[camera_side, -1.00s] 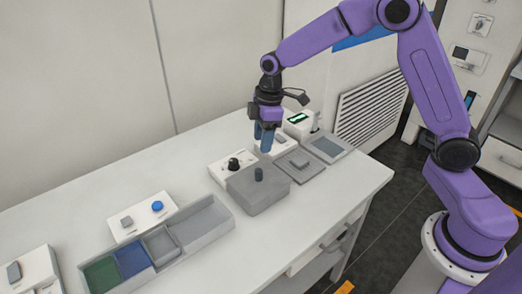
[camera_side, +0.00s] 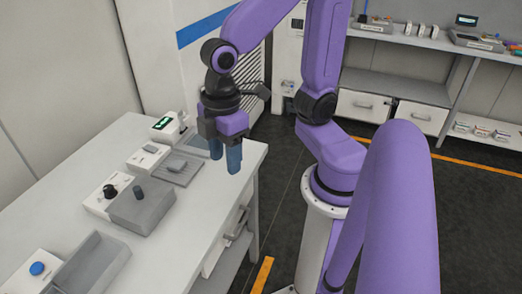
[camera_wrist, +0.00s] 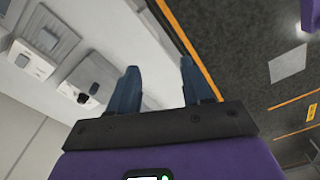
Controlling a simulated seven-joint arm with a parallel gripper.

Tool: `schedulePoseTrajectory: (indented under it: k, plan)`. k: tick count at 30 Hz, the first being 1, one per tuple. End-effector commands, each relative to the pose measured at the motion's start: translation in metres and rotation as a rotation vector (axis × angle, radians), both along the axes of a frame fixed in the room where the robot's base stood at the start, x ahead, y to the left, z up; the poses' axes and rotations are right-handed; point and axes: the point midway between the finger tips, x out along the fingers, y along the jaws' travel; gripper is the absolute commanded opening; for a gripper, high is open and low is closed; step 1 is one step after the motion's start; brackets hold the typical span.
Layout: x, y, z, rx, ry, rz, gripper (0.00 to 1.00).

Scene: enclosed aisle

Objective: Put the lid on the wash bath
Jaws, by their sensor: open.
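A grey box (camera_side: 148,216) stands on the white table in the side view; I take it for the wash bath. Its flat grey top carries an upright dark blue knob (camera_side: 139,191), and this looks like the lid lying on it. A seam between lid and bath is too small to make out. My gripper (camera_side: 225,166) is open and empty, right of and higher than the box, by the table's right edge. In the wrist view its two dark blue fingers (camera_wrist: 160,68) stand apart with nothing between them.
A white unit with a black knob (camera_side: 106,193) stands left of the box. Behind are a grey plate with a small block (camera_side: 178,168) and a white unit with a green display (camera_side: 168,126). A grey tray (camera_side: 92,266) lies in front. The floor is right of the table.

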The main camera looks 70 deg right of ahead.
Motion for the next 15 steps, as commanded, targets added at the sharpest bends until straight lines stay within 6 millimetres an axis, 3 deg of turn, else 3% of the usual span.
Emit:
schedulePoseTrajectory:
  k: [1,3,6,15]
  plan:
    - [-0.018,-0.010,0.000,-0.001,-0.003,0.003,0.49]
    - [-0.037,-0.021,-0.002,-0.008,-0.003,-0.004,0.49]
    - [-0.054,-0.033,-0.005,-0.015,-0.003,-0.012,0.49]
    - [-0.063,-0.041,-0.007,-0.021,-0.003,-0.020,0.49]
